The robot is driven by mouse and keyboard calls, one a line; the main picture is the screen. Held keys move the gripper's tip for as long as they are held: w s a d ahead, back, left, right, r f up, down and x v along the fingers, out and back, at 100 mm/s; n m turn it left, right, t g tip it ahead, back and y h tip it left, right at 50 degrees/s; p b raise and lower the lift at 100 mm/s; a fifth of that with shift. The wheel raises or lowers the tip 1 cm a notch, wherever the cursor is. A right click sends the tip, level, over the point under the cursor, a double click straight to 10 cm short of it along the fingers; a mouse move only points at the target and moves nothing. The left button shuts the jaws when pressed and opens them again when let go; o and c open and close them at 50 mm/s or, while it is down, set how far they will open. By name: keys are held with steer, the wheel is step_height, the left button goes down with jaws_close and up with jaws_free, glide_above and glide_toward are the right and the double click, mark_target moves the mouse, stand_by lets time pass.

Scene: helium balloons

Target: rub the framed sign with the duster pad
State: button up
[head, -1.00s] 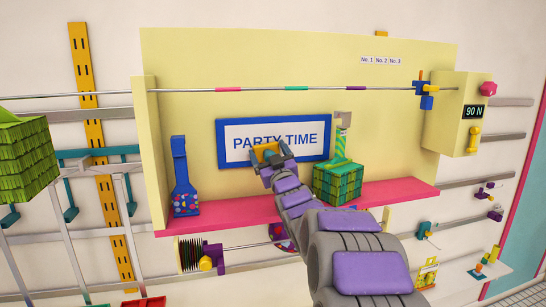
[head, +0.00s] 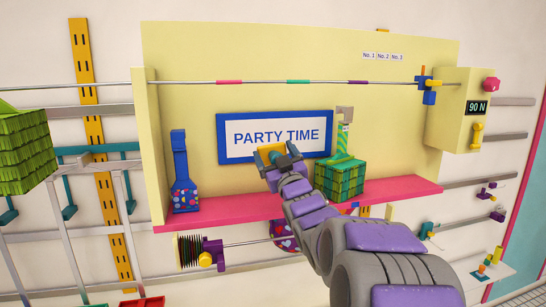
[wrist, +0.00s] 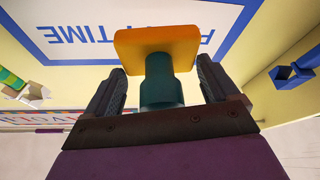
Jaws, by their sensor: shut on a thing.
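The framed sign (head: 274,135) has a blue frame and reads "PARTY TIME" on white. It hangs on the yellow back panel. In the wrist view the sign (wrist: 65,56) appears upside down. My gripper (head: 279,162) is at the sign's lower edge, and in the wrist view my gripper (wrist: 160,92) is shut on the teal handle of the duster pad. The orange-yellow duster pad (wrist: 158,47) faces the sign and hides part of its lettering in the wrist view. I cannot tell whether the pad touches the sign.
A pink shelf (head: 240,210) runs below the sign. A blue bottle-shaped item (head: 182,175) stands on its left, and a green plaid box (head: 341,180) stands close right of my gripper. A thin rod (head: 260,82) crosses above the sign. A "90 N" display (head: 477,107) is at right.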

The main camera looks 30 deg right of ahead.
mark_target(278, 154)
steer(key=shift+s+a+b, duration=0.15)
steer(key=shift+s+b, duration=0.3)
steer(key=shift+s, duration=0.35)
steer(key=shift+s+a, duration=0.25)
steer(key=shift+s, duration=0.4)
steer(key=shift+w, duration=0.1)
